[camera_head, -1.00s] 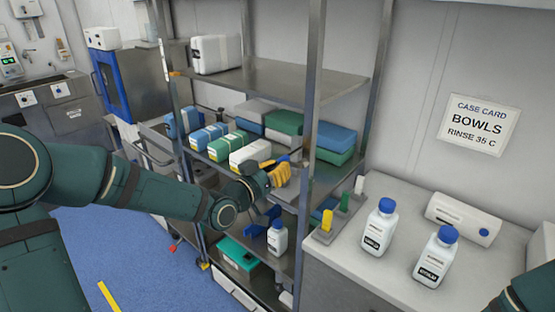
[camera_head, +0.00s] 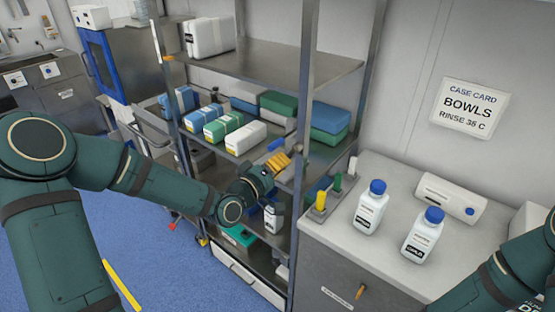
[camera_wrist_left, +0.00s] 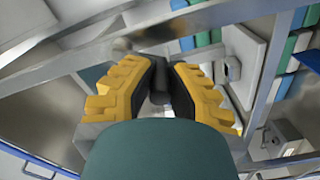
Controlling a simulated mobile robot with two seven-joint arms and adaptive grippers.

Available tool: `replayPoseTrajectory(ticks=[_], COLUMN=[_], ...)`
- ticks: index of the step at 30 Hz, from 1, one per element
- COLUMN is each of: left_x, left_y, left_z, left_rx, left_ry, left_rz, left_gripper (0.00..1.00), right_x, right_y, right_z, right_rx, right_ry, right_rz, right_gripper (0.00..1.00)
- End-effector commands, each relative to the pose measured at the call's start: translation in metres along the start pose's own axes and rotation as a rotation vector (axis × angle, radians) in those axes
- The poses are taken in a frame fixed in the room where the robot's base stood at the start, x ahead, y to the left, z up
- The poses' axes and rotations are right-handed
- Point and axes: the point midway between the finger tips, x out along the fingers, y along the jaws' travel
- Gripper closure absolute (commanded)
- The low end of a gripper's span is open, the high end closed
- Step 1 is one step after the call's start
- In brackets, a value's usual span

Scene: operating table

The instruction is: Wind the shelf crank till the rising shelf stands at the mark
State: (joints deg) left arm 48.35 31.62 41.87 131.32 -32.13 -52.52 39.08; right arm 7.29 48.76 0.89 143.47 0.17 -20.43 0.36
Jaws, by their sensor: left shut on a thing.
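My left gripper (camera_head: 277,163), with yellow fingers, is at the front of the steel shelf rack, just below the shelf (camera_head: 228,150) that bears wrapped packs. Its fingers (camera_wrist_left: 160,78) are closed in the left wrist view, on what appears to be the crank's grip; the grip is mostly hidden between the dark pads. A strip with a white and an orange part (camera_head: 161,45) is on the rack's left post; I cannot tell whether it is the mark. My right arm (camera_head: 500,280) enters at the lower right; its gripper is out of view.
The rack's front post (camera_head: 305,90) stands just right of my left gripper. White bottles with blue caps (camera_head: 370,210) stand on the counter (camera_head: 340,240) at the right. Another labelled bottle (camera_head: 273,216) stands on a lower shelf. Blue floor (camera_head: 160,225) is open at the left.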

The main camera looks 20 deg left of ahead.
Motion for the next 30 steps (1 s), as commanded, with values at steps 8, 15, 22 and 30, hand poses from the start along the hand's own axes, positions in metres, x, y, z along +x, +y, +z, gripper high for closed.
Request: replayPoseTrajectory(ticks=[8,15,22,30], left_x=[-0.0003,-0.0004,-0.0004,-0.0002], left_y=[-0.0008,-0.001,-0.001,-0.0005], left_z=[0.0045,0.005,0.005,0.0043], left_rx=[-0.075,-0.085,-0.084,-0.083], left_ry=[-0.003,-0.003,-0.003,-0.002], left_rz=[-0.003,-0.003,-0.003,-0.001], left_gripper=[1.0,1.0,1.0,0.53], right_x=[-0.0028,-0.0029,-0.0029,-0.0029], right_y=[-0.001,-0.0011,-0.0011,-0.0011], right_z=[-0.0015,-0.0017,-0.0017,-0.0017], right_rx=[0.001,0.001,0.001,0.001], right_ry=[0.003,0.004,0.004,0.004], right_rz=[0.0,0.0,0.0,0.0], right_gripper=[0.53,0.53,0.53,0.53])
